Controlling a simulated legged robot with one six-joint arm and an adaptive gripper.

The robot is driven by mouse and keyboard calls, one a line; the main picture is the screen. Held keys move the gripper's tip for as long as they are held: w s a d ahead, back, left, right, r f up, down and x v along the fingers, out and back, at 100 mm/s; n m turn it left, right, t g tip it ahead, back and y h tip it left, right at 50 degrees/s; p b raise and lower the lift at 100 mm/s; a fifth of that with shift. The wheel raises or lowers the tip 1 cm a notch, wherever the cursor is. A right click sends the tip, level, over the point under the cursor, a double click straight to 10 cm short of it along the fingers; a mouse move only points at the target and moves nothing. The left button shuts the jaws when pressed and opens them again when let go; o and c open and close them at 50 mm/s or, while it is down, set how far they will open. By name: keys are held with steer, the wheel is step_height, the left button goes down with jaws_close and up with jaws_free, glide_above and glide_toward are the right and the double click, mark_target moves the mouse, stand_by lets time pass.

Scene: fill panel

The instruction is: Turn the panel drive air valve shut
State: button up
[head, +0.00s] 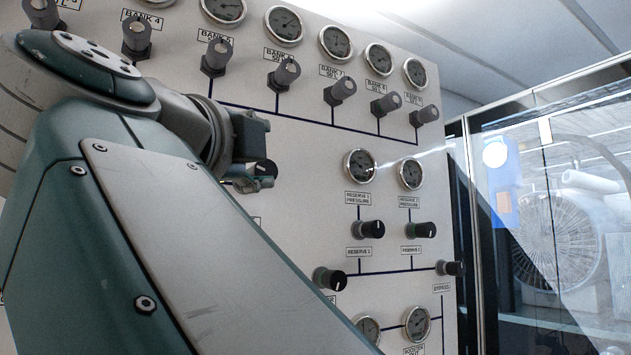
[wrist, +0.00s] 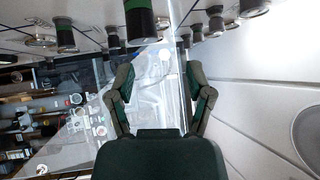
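The fill panel (head: 300,150) fills the middle of the head view. My gripper (head: 262,178) is close to its face, beside a dark knob (head: 266,168) that it partly hides. In the wrist view my gripper (wrist: 160,75) is open, with its two fingers apart and nothing held. A dark knob with a green band (wrist: 140,22) stands just beyond the fingertips, a little left of centre and cut by the top edge. I cannot read a label naming the panel drive air valve, nor tell its position.
Grey bank valves (head: 285,74) and round gauges (head: 284,25) line the panel's top. Black reserve knobs (head: 368,230), another black knob (head: 330,278) and a bypass knob (head: 452,268) project to the right of my gripper. A glass enclosure (head: 560,200) stands at far right.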

steer(key=d+r+n+t+h, duration=0.2)
steer(key=d+r+t+h, duration=0.1)
steer(key=d+t, duration=0.15)
steer(key=n+y, duration=2.1)
steer(key=n, duration=0.3)
glide_toward(262, 164)
steer(key=w, duration=0.1)
steer(key=shift+t, duration=0.25)
steer(key=x, duration=1.1)
steer(key=shift+w+a+f, duration=0.15)
steer(key=shift+w+f, duration=0.05)
steer(key=shift+f, duration=0.05)
jaws_close()
